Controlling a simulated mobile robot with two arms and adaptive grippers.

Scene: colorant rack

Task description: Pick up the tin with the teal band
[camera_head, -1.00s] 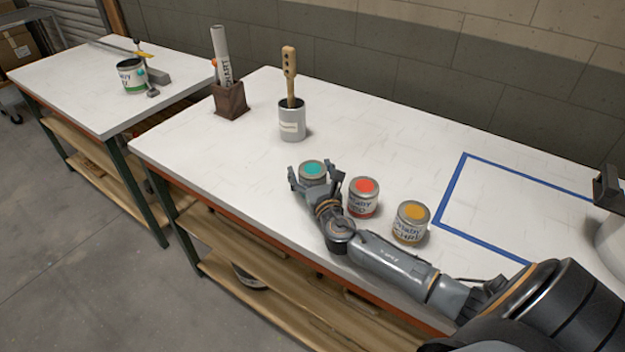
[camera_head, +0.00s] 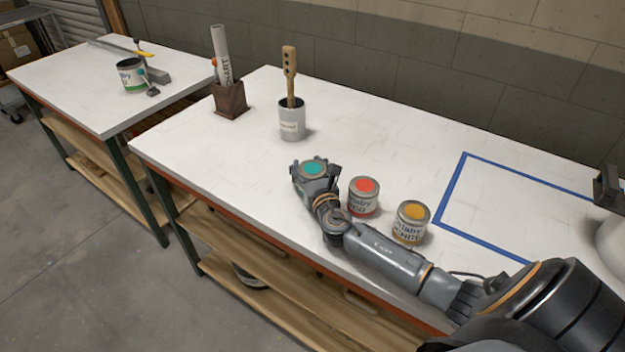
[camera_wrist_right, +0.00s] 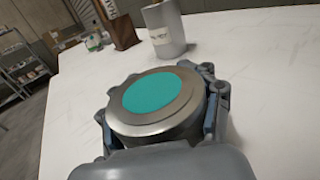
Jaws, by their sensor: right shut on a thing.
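The tin with the teal band (camera_head: 313,168) stands on the white table, its teal lid spot facing up. My right gripper (camera_head: 315,172) is shut on it, with a finger on each side. In the right wrist view the tin's metal lid (camera_wrist_right: 158,100) fills the middle, between the fingers of the gripper (camera_wrist_right: 160,112). The tin's lower side is mostly hidden by the gripper, and I cannot tell whether its base touches the table. My left gripper is not in view.
A red-spot tin (camera_head: 363,196) and a yellow-spot tin (camera_head: 411,222) stand close on the right. A grey cup with a wooden stick (camera_head: 292,122) and a brown holder (camera_head: 230,99) stand behind. A blue-taped rectangle (camera_head: 448,192) on the right is empty.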

